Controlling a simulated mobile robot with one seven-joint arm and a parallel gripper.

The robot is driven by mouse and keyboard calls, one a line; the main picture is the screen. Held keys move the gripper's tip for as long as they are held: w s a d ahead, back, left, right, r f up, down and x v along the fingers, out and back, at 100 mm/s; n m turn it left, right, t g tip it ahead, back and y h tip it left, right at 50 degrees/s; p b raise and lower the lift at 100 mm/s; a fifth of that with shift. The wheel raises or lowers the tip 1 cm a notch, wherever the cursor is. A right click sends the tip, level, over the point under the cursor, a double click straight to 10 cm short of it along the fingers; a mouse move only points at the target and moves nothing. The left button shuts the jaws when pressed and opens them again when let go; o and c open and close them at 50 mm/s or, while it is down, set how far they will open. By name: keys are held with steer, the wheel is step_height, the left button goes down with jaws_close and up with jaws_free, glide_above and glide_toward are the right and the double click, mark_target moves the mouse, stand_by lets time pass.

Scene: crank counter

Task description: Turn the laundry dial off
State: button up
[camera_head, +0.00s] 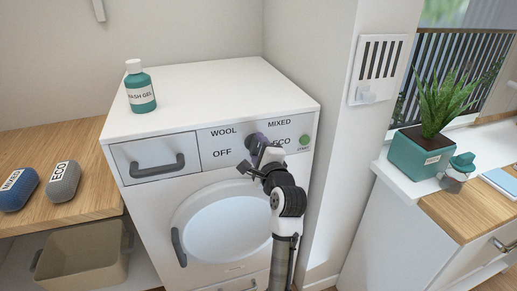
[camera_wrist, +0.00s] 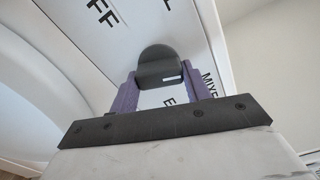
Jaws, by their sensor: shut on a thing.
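The laundry dial (camera_head: 256,140) is a dark knob on the white washer's front panel, among the labels WOOL, OFF, MIXED and ECO. In the wrist view the dial (camera_wrist: 157,62) has a short white mark on the side towards the MIXED and ECO labels; its exact setting is hard to tell. My gripper (camera_head: 261,152) is at the dial from the front. Its two purple fingers are on either side of the knob in the wrist view (camera_wrist: 158,80), shut on it. My gripper partly hides the dial and the ECO label in the head view.
The washer (camera_head: 215,90) has a drawer with a handle left of the dial, a round door below and a green button (camera_head: 305,141) to the right. A wash gel bottle (camera_head: 140,88) stands on top. A wall pillar (camera_head: 335,150) stands close on the right.

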steer(key=n, duration=0.4)
steer(key=shift+n, duration=0.3)
steer(key=n+b, duration=0.1)
steer(key=n, duration=0.3)
steer(key=shift+n, duration=0.3)
steer(key=n+b, duration=0.2)
steer(key=n, duration=0.2)
steer(key=shift+a+r+n+b, duration=0.15)
steer(key=shift+n+b, duration=0.9)
steer(key=shift+n, duration=1.45)
steer(key=o, duration=1)
steer(key=shift+c, duration=0.2)
